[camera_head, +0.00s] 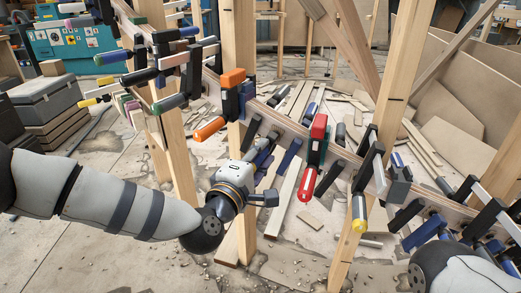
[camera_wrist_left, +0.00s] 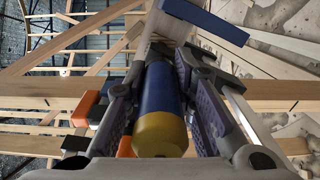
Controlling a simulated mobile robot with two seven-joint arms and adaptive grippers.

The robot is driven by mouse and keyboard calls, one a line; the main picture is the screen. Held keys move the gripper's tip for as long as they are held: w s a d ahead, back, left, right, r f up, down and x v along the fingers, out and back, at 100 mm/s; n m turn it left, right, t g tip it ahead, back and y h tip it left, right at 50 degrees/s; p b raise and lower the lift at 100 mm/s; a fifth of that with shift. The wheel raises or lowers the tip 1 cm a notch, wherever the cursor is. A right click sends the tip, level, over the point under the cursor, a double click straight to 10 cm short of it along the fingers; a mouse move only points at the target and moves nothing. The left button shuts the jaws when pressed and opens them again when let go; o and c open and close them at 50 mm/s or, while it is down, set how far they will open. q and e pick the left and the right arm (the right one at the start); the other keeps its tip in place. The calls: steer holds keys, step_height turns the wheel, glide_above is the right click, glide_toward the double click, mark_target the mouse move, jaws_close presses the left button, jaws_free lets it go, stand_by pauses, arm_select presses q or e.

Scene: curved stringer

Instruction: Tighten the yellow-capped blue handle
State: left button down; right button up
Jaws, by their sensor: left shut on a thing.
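The blue handle (camera_wrist_left: 160,92) with the yellow cap (camera_wrist_left: 160,134) lies lengthwise between the two finger pads in the left wrist view, its cap facing the camera. My left gripper (camera_head: 262,157) is shut on it, with a pad along each side. In the head view the gripper reaches up from the lower left to the curved wooden stringer (camera_head: 290,124), just right of an upright post; there its fingers mostly hide the handle. Part of my right arm shows at the lower right of the head view, but its gripper does not show clearly.
An orange-handled clamp (camera_head: 210,128) hangs left of my left gripper, and a red clamp (camera_head: 307,183) hangs to its right. Several dark clamps line the stringer at both sides. Wooden posts (camera_head: 247,225) stand close by. Loose boards lie on the floor behind.

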arm_select(q)
steer(key=m+p, duration=0.1)
steer(key=m, duration=0.3)
steer(key=shift+r+m+p, duration=0.1)
steer(key=shift+m+p, duration=0.2)
steer(key=shift+p, duration=0.1)
steer(key=m+p, duration=0.1)
steer(key=m, duration=0.3)
steer(key=shift+m+p, duration=0.3)
steer(key=shift+p, duration=0.05)
steer(key=m+p, duration=0.1)
steer(key=m, duration=0.4)
steer(key=shift+w+p, duration=0.1)
steer(key=shift+p, duration=0.25)
steer(key=shift+a+m+p, duration=0.1)
steer(key=shift+m+p, duration=0.35)
steer(key=shift+m, duration=1.55)
arm_select(e)
steer(key=w+r+t, duration=0.1)
steer(key=w+r, duration=0.3)
steer(key=r, duration=0.1)
steer(key=shift+r, duration=0.4)
arm_select(q)
steer(key=shift+f, duration=0.2)
steer(key=c, duration=1.3)
jaws_free()
steer(key=shift+c, duration=0.2)
